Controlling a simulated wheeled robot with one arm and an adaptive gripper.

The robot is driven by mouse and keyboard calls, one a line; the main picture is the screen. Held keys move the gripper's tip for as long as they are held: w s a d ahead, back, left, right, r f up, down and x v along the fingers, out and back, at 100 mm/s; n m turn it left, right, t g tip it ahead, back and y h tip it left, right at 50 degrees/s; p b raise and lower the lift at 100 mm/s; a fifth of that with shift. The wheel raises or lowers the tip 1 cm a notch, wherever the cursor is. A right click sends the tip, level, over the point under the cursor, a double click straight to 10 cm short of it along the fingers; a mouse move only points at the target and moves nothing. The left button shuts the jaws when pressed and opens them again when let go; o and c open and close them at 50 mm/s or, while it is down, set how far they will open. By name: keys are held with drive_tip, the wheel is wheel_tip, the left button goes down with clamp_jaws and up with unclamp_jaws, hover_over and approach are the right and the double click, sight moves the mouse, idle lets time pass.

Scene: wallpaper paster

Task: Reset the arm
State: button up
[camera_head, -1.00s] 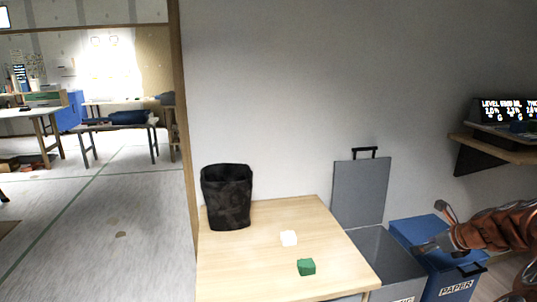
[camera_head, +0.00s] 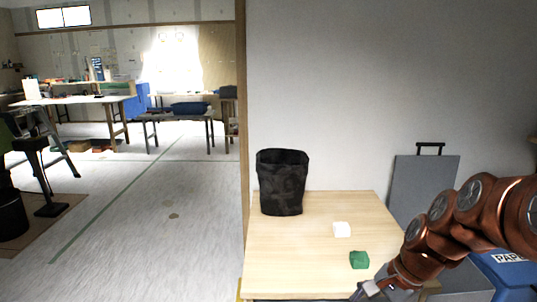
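My arm, copper-coloured, reaches in from the right edge of the head view. My gripper (camera_head: 371,291) is at the bottom edge, in front of the table's near right corner and partly cut off. Its fingers are too small and cropped to tell whether they are open or shut. I see nothing clearly held in it.
Open floor (camera_head: 150,225) lies left.

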drive_tip(key=s+a+f+n+g+h+b, duration=0.25)
drive_tip(key=s+n, duration=0.35)
drive_tip(key=s, duration=0.5)
drive_tip(key=s+a+f+n+g+h+b, duration=0.15)
drive_tip(key=s+f+n, duration=0.25)
drive_tip(key=s+n, duration=0.5)
wheel_tip(320, 180, up, 27)
drive_tip(key=s+m+t+p, duration=0.1)
drive_tip(key=s+m+p, duration=0.1)
drive_tip(key=p, duration=2.3)
drive_tip(key=shift+d+f+m+p, duration=0.2)
drive_tip(key=shift+d+m+p, duration=0.05)
drive_tip(key=shift+m+p, duration=0.1)
